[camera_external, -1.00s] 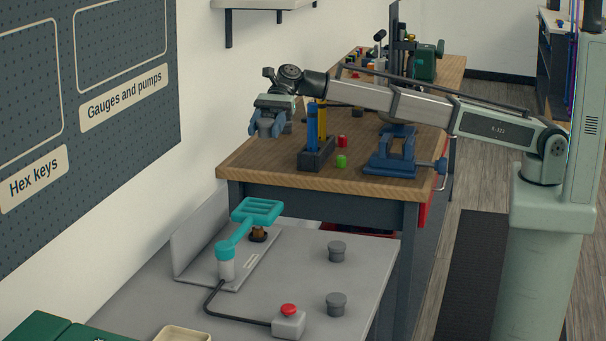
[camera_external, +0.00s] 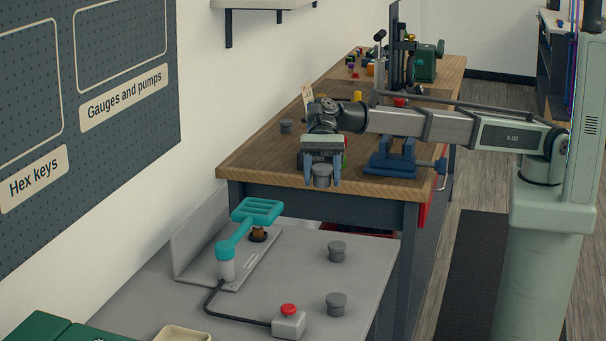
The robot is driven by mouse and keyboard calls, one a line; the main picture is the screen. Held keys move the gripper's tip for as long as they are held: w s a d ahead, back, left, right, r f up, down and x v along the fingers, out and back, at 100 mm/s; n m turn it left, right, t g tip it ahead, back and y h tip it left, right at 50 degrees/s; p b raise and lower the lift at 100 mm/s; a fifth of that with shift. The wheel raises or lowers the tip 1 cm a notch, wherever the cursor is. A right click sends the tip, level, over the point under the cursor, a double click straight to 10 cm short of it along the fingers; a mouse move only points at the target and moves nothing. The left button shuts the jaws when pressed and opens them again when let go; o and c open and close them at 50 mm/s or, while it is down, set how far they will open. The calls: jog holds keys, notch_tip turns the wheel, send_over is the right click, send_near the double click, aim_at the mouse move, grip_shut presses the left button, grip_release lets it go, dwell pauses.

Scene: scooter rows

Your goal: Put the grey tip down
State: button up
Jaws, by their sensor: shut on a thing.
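My gripper (camera_external: 322,180) is above the front edge of the wooden bench, pointing down. Its blue fingers are shut on a grey tip (camera_external: 322,172), a short dark grey knob-like piece. Whether the tip touches the bench cannot be told from this view. A similar grey tip (camera_external: 286,126) stands on the bench further back and left. Two more lookalikes, a rear grey tip (camera_external: 337,251) and a front grey tip (camera_external: 336,304), stand upright on the grey table.
The wooden bench (camera_external: 255,155) is bare left of my gripper. A blue vise (camera_external: 392,163) stands close on the right. My gripper mostly hides the pen block. On the grey table (camera_external: 300,255) are a teal-handled tool (camera_external: 240,230) and a red button box (camera_external: 288,322).

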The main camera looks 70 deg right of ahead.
aim_at(321, 289)
notch_tip(321, 289, down, 26)
jog(key=shift+f, duration=0.1)
dwell(0.6)
jog(key=shift+f, duration=0.1)
jog(key=o, duration=1)
jog(key=v, duration=0.3)
notch_tip(321, 289, up, 7)
dwell(0.3)
